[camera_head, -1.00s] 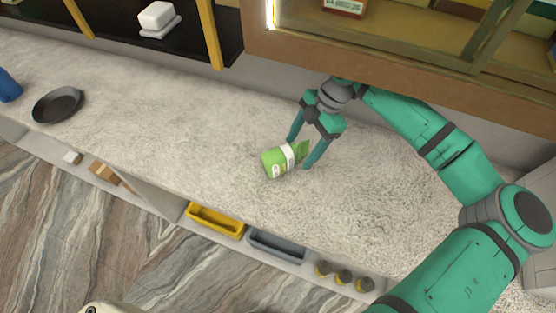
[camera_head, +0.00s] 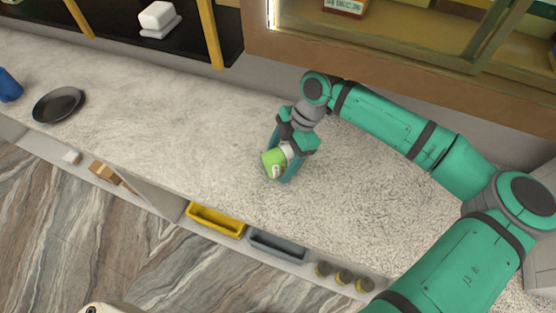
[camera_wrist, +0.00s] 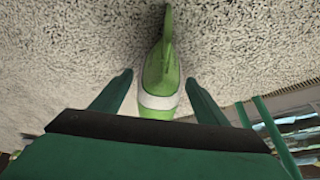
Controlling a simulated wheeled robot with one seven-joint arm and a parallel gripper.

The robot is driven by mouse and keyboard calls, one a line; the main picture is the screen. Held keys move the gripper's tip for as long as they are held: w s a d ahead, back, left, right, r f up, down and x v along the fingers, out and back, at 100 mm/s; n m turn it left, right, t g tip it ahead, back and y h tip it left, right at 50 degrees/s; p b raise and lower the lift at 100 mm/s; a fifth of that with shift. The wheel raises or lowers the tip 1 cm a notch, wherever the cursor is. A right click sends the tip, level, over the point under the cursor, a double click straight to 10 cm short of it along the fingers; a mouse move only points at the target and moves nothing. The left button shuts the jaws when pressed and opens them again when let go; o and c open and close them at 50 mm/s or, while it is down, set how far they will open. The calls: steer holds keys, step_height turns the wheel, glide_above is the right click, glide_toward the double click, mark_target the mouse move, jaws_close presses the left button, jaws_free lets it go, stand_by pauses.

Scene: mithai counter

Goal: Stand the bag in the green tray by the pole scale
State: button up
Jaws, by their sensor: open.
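The bag (camera_head: 272,164) is green with a white band and lies on the speckled counter, tilted in the head view. In the wrist view the bag (camera_wrist: 160,75) shows between the two fingers, with gaps on both sides. My gripper (camera_head: 280,163) is open, with one finger on each side of the bag. It also shows in the wrist view (camera_wrist: 160,82). The bag's upper part is partly hidden by my gripper in the head view. I see no green tray and no pole scale in these frames.
A dark round pan (camera_head: 58,104) and a blue object (camera_head: 8,86) stand at the counter's left. A yellow tray (camera_head: 216,221) and a grey tray (camera_head: 277,244) sit on a shelf below the front edge. A wooden cabinet overhangs the back. The counter's middle left is clear.

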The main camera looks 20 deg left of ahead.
steer(key=c, duration=1.4)
steer(key=shift+r, duration=0.1)
